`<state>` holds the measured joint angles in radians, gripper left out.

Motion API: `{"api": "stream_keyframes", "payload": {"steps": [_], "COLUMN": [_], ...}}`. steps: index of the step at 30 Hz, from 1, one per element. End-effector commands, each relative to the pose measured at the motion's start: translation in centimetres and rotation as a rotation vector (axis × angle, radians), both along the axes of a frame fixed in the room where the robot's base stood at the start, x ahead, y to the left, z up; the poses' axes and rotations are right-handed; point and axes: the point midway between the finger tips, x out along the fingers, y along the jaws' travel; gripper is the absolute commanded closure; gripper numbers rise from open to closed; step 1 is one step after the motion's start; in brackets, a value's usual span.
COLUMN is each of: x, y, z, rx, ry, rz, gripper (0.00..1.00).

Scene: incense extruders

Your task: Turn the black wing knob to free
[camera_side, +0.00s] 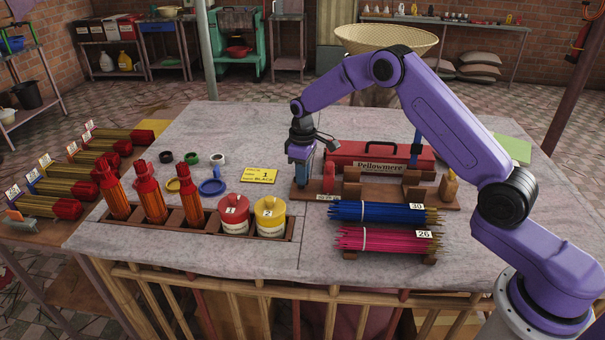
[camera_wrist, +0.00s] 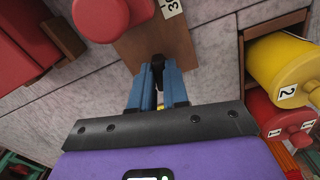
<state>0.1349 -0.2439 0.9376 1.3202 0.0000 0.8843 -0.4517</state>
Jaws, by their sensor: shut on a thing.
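The black wing knob (camera_wrist: 157,66) shows in the wrist view as a small dark piece at the edge of a brown wooden board (camera_wrist: 168,38). My gripper (camera_wrist: 156,82) has its blue fingers on either side of the knob, shut on it. The fingers hide most of the knob, so I cannot tell its turn angle. In the side view my gripper (camera_side: 302,180) points down at the left end of the wooden board (camera_side: 440,205). The knob is hidden there.
A red Pellowmere box (camera_side: 372,165) stands behind the board. Blue sticks (camera_side: 375,212) and pink sticks (camera_side: 380,240) lie in front. A red jar (camera_side: 233,222) and a yellow jar (camera_side: 269,222) stand in a tray to the left. A yellow card (camera_side: 259,175) lies left of my gripper.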

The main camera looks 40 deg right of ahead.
Motion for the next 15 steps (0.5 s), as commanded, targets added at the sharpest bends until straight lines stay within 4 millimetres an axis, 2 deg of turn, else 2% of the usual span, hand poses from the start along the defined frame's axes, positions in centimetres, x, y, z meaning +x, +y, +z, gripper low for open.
{"api": "stream_keyframes", "payload": {"steps": [6, 15], "x": [0.1, 0.13], "y": [-0.04, -0.07], "z": [0.11, 0.12], "rx": [0.0, 0.0], "ry": [-0.002, -0.002], "rz": [0.135, 0.226], "gripper": [1.0, 1.0]}}
